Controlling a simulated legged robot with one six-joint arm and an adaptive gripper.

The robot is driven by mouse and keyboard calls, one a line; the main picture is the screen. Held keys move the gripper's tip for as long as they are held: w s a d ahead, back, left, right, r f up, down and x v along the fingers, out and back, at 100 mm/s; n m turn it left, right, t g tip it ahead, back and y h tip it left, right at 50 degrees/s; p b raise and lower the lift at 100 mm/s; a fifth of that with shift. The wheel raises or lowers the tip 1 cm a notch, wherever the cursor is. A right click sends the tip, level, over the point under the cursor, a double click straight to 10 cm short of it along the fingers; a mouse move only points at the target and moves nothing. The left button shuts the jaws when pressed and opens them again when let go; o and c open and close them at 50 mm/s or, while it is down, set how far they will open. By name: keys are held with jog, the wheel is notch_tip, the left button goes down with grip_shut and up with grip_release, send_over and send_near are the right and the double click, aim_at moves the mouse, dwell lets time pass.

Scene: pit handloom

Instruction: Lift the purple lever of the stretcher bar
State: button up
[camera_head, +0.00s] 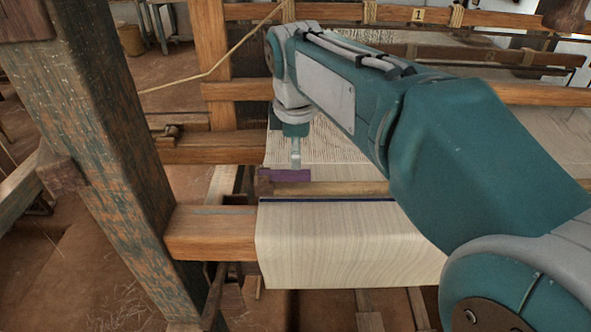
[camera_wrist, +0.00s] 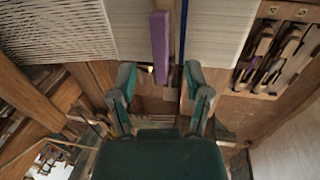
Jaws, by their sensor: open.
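The purple lever (camera_head: 288,175) lies at the left end of the pale wooden stretcher bar (camera_head: 335,188), across the woven cloth. In the wrist view the lever (camera_wrist: 160,45) is a narrow purple strip running down from the top edge. My gripper (camera_head: 295,160) points down over the lever in the head view. In the wrist view its two fingers (camera_wrist: 159,76) are spread, one to each side of the lever's line, and nothing is held between them. I cannot tell whether the fingertips touch the lever.
A cloth-covered beam (camera_head: 350,240) lies in front of the bar. A thick worn post (camera_head: 95,120) rises at the left, joined to a wooden rail (camera_head: 210,232). Thin wooden pieces, one purple, lie in a tray (camera_wrist: 268,58) at the right of the wrist view.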

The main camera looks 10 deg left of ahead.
aim_at(295, 172)
jog(key=f, duration=0.2)
jog(key=w+f, duration=0.1)
jog(key=f, duration=0.3)
jog(key=shift+w+a+f, duration=0.1)
jog(key=shift+w+a, duration=0.05)
jog(key=shift+a, duration=0.1)
